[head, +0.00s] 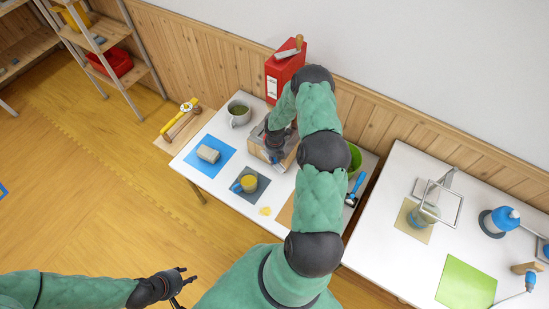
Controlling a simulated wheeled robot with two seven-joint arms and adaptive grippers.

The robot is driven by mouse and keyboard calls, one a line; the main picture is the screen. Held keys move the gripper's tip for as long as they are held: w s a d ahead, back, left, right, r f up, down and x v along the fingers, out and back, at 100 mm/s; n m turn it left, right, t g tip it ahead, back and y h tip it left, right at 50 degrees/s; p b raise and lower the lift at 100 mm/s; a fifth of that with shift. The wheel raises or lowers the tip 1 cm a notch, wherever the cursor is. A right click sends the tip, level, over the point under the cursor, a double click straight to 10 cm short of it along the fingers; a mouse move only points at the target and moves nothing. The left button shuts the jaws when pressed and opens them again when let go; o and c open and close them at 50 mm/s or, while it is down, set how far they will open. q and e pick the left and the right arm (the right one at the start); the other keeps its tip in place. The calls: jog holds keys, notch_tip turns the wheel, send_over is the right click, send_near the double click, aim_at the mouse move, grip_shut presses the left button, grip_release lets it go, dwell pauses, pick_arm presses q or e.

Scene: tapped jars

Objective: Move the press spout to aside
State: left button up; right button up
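A wooden box-like press (257,150) stands near the back of the left white table. A pale grey piece that looks like its spout (281,166) sticks out at its front. My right arm reaches over the table, and my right gripper (275,152) is down at the press, close above or touching the spout. The arm hides part of the press, and I cannot tell whether these fingers hold anything. My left gripper (187,279) is low in the picture, over the floor in front of the table, with its fingers apart and empty.
On the left table are a grey mug (239,114), a sponge-like block (208,154) on a blue mat, a yellow cup (248,182) on a dark mat, a red canister (284,74) and a green bowl (355,156). The right table holds a metal frame (441,207) and blue-topped jars.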

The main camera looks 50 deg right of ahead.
aim_at(275, 159)
jog(key=o, duration=0.4)
jog(key=shift+c, duration=0.2)
notch_tip(275, 159, up, 12)
dwell(1.0)
jog(key=a+f+m+y+b, duration=0.1)
jog(key=a+f+m, duration=0.25)
jog(key=a, duration=0.45)
jog(key=s+a+f+m+y+b, duration=0.1)
jog(key=a+f+m, duration=0.2)
jog(key=a+m, duration=0.3)
jog(key=a+f+m+y+b, duration=0.1)
jog(key=a+f+m+b, duration=0.15)
jog(key=a, duration=0.65)
jog(key=s+a+f+m+y+b, duration=0.1)
jog(key=s+a+f+m, duration=0.3)
jog(key=s+a+m, duration=0.7)
jog(key=a+m+b, duration=0.1)
jog(key=a+m, duration=0.2)
jog(key=m, duration=0.1)
jog(key=shift+m+b, duration=0.3)
